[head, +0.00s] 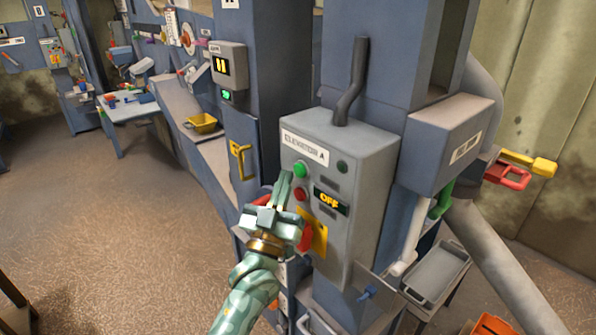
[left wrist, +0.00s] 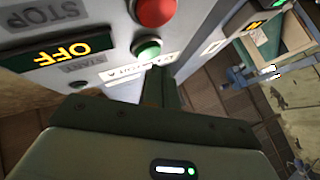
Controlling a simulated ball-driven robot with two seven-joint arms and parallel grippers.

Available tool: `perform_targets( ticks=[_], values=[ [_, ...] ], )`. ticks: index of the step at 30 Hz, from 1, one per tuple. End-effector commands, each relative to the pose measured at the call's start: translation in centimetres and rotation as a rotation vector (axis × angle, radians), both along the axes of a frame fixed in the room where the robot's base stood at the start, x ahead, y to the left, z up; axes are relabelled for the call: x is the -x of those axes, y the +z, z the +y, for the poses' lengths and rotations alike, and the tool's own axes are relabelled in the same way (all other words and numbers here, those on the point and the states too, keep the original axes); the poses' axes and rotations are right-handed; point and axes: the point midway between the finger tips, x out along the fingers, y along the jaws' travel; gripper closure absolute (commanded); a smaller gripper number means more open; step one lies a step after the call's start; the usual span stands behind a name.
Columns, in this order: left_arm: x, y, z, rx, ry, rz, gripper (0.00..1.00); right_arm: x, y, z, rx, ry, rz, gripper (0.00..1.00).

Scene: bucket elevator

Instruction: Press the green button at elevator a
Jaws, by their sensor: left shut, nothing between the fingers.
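The grey control box labelled ELEVATOR A (head: 366,160) is mounted on a blue column in the middle of the head view. Its green button (head: 300,170) sits at the upper left of the front face, and also shows in the left wrist view (left wrist: 146,48). My left gripper (head: 286,178) is shut and empty. Its fingertips are very close to the green button, just left of it in the head view; I cannot tell whether they touch. In the left wrist view the shut fingers (left wrist: 161,84) end just below the button. My right gripper is out of view.
A red button (head: 300,195) lies just below the green one, beside a display (head: 331,201) reading OFF. A yellow plate and a larger red part sit lower on the box. A yellow handle (head: 243,163) stands to the left. Open floor (head: 90,240) lies further left.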

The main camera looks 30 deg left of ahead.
Motion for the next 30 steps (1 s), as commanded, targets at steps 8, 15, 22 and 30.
perform_targets(
  ticks=[8,15,22,30],
  values=[
    [-0.7,0.09,-0.32,0.001,-0.001,-0.001,1.0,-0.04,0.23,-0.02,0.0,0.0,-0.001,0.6],
    [-0.69,0.06,-0.32,0.001,-0.001,0.0,1.0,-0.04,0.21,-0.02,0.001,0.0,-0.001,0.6],
    [-0.83,0.04,-0.37,0.001,-0.001,0.0,1.0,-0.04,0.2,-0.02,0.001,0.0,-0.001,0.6],
    [-1.12,0.04,-0.49,0.001,-0.001,0.0,1.0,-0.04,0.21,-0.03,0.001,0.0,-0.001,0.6]
  ],
)
